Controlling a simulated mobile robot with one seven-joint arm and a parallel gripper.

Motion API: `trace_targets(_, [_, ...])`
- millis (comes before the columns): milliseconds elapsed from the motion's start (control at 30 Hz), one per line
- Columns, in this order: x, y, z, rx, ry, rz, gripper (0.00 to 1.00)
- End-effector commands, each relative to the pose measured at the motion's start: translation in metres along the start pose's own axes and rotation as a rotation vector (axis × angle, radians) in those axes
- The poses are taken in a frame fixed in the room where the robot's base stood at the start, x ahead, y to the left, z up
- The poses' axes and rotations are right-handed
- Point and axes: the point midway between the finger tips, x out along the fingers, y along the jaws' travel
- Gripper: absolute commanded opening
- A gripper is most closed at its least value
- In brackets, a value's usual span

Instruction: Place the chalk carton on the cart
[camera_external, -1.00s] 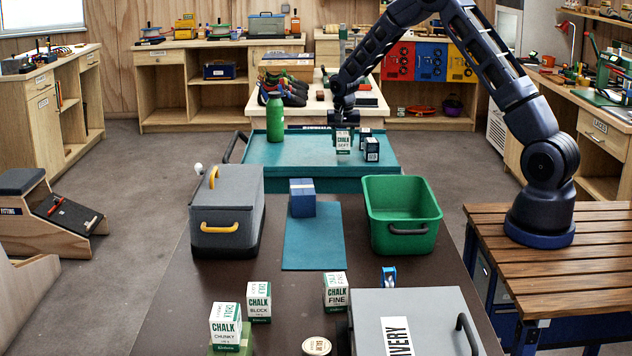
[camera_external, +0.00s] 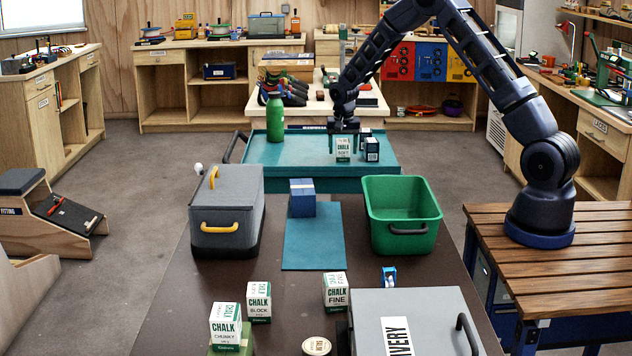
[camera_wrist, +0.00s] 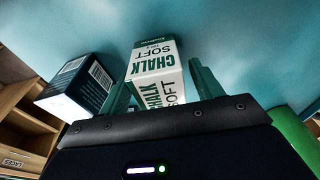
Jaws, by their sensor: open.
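The white and green chalk carton (camera_external: 343,153), marked CHALK SOFT in the wrist view (camera_wrist: 155,72), stands upright on the teal top of the cart (camera_external: 285,153). My gripper (camera_external: 343,143) is pointed down over it, with its fingers apart on either side of the carton. In the wrist view, the carton sits between the two open fingers of my gripper (camera_wrist: 163,92), with gaps at its sides. The carton's upper part is partly hidden by my gripper in the external view.
Dark boxes (camera_external: 372,150) stand close right of the carton on the cart; one shows in the wrist view (camera_wrist: 72,88). A green bottle (camera_external: 275,118) stands at the cart's left. The near table holds a green bin (camera_external: 402,215) and other chalk cartons (camera_external: 259,302).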

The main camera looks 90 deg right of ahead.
Motion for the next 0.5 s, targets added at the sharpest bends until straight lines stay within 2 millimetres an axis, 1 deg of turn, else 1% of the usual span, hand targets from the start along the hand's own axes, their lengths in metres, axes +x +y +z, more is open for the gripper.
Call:
trace_targets(167, [-0.015,-0.001,-0.001,0.000,0.001,-0.001,0.65])
trace_targets(267, [-0.032,-0.001,-0.001,0.000,0.003,-0.002,0.65])
trace_targets(500, [-0.079,-0.001,-0.001,-0.001,0.003,-0.003,0.65])
